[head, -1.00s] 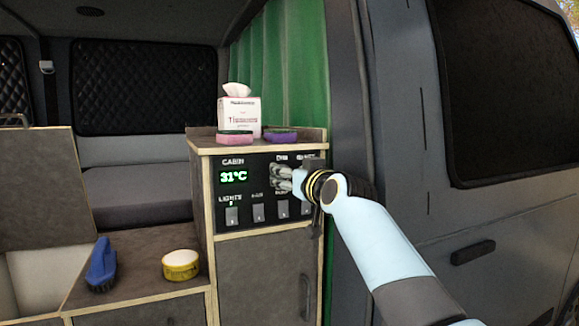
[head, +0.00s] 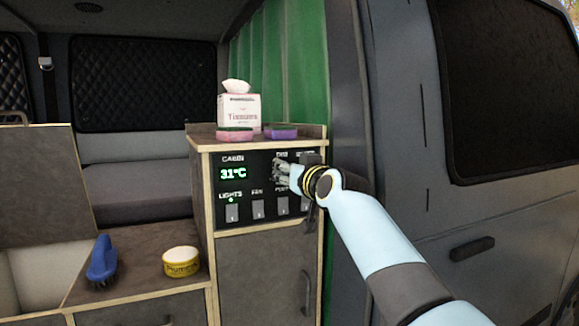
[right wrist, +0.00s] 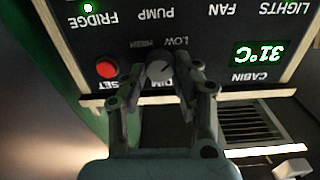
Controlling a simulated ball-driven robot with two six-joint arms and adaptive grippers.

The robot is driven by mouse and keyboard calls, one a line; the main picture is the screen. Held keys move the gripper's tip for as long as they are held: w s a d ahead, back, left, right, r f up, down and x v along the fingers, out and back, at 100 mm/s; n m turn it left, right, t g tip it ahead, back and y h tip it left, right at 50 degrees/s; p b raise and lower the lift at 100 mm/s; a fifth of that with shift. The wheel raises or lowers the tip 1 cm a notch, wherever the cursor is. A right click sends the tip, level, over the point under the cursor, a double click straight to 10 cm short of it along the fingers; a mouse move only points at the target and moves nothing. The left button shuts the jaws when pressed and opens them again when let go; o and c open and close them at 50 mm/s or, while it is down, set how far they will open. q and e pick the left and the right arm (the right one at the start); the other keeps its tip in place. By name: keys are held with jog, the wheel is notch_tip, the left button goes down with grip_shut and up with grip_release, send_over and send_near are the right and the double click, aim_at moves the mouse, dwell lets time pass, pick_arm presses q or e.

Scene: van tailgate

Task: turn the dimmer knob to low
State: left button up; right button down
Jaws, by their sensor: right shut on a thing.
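The dimmer knob (right wrist: 160,68) is a small dark round knob on the black control panel (head: 236,192). In the right wrist view the panel appears upside down, with LOW and HIGH printed beside the knob. My right gripper (right wrist: 160,72) is shut on the knob, one finger on each side. In the head view the right gripper (head: 280,172) is against the panel's upper right and hides the knob. The knob's pointer direction is hard to read. My left gripper is not in view.
A red button (right wrist: 106,68) is close beside the knob. Several rocker switches (head: 257,208) line the panel's lower row. A tissue box (head: 238,110), a pink sponge (head: 234,134) and a purple sponge (head: 281,131) stand on the cabinet top. A blue brush (head: 102,262) and yellow tin (head: 181,261) are lower left.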

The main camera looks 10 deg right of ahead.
jog(key=m+p, duration=0.2)
jog(key=m, duration=0.2)
jog(key=shift+m, duration=0.4)
jog(key=c, duration=1)
grip_release()
jog(key=shift+a, duration=0.1)
